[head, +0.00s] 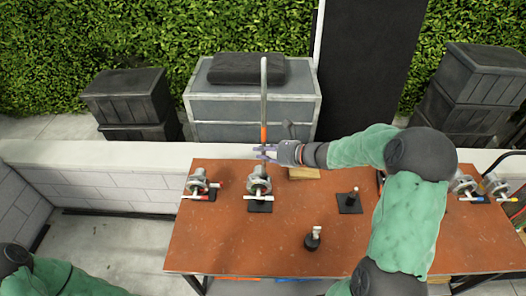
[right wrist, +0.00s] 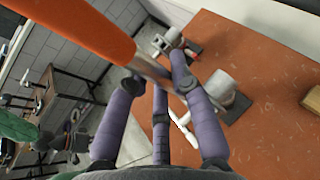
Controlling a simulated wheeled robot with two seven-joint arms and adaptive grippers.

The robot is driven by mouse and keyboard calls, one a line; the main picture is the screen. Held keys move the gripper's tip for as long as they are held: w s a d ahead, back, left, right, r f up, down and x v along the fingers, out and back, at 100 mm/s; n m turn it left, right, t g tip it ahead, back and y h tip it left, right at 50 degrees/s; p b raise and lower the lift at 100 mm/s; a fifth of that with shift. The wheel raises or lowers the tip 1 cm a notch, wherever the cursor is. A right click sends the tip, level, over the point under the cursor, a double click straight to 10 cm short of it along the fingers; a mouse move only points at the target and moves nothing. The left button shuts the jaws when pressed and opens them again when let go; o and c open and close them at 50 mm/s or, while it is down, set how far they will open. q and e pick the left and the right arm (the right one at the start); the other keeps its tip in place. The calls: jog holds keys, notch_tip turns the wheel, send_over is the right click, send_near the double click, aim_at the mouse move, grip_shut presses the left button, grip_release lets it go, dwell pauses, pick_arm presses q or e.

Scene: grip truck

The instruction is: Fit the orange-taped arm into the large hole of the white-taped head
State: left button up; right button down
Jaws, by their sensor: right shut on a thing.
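The orange-taped arm (head: 264,100) is a long grey rod with a bent top and an orange band near its lower end. My right gripper (head: 265,153) is shut on it below the band and holds it roughly upright. In the right wrist view the orange band (right wrist: 85,28) is large and close. A grey head with a white handle (head: 258,182), apparently the white-taped one, stands on a black base just below the gripper in the head view. It also shows in the right wrist view (right wrist: 220,88). Its large hole cannot be made out. My left gripper is out of view.
Another grey head (head: 197,182) with red marks stands to the left. More heads, one with yellow (head: 494,184), stand at the right end. Small black-based pieces (head: 350,203) (head: 313,238) and a wooden block (head: 304,174) are on the brown table (head: 215,245). The front left is clear.

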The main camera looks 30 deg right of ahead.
aim_at(264, 161)
jog(key=shift+f+b, duration=0.3)
jog(key=shift+b, duration=0.05)
jog(key=shift+f+b, duration=1.4)
jog(key=shift+f, duration=0.2)
jog(key=shift+f+b, duration=0.3)
jog(key=c, duration=1)
grip_release()
jog(key=shift+f, duration=0.1)
jog(key=shift+s, duration=0.1)
jog(key=v, duration=1.2)
